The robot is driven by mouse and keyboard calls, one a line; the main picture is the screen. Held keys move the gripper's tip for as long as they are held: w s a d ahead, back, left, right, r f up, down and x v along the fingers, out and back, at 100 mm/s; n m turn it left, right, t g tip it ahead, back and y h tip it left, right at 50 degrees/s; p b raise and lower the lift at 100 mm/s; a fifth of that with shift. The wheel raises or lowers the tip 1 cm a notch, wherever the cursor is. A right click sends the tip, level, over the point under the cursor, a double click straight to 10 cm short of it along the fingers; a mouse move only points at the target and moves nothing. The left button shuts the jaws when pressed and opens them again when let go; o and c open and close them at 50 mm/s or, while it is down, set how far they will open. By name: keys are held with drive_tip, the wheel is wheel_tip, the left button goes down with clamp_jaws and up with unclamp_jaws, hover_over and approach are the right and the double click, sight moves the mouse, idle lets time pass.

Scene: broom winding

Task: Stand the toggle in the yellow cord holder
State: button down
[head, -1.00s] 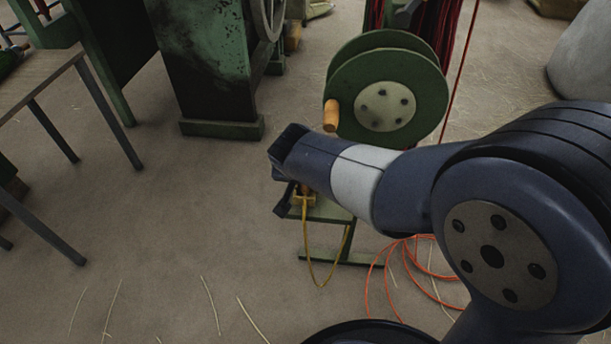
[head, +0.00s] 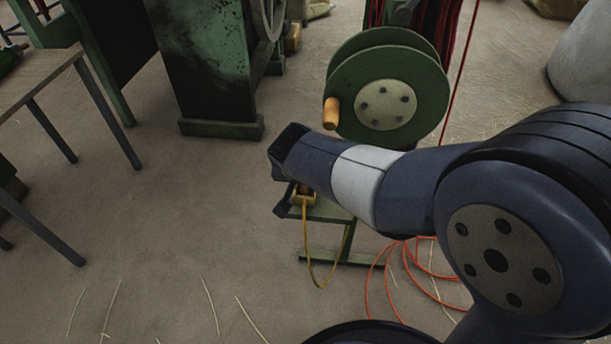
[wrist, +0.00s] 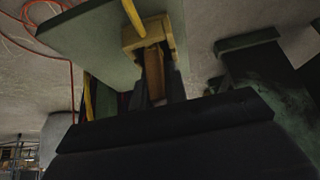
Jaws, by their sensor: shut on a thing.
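The toggle (wrist: 154,72) is a brown wooden piece between the two dark fingers of my gripper (wrist: 156,88) in the wrist view. Its far end meets the yellow cord holder (wrist: 165,29), a small block on a green plate; I cannot tell how far it sits inside. In the head view the yellow holder (head: 305,199) shows just below my gripper (head: 288,200), with the toggle mostly hidden by my wrist. A yellow cord (head: 307,250) hangs from the holder in a loop and also shows in the wrist view (wrist: 132,14).
A green reel (head: 408,85) with a wooden handle (head: 331,114) stands behind my wrist. The holder's green stand (head: 325,211) is low to the floor. Orange cord (head: 420,278) lies beside it.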

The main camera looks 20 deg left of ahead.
drive_tip(key=shift+r, duration=0.1)
drive_tip(key=shift+r+p, duration=0.4)
drive_tip(key=shift+r, duration=0.15)
drive_tip(key=shift+r, duration=0.15)
drive_tip(key=shift+f+b, duration=0.85)
drive_tip(key=shift+f, duration=0.05)
idle(0.8)
drive_tip(key=shift+r, duration=0.25)
drive_tip(key=shift+r+p, duration=0.6)
drive_tip(key=shift+f+b, duration=0.75)
drive_tip(key=shift+b, duration=0.1)
idle(0.9)
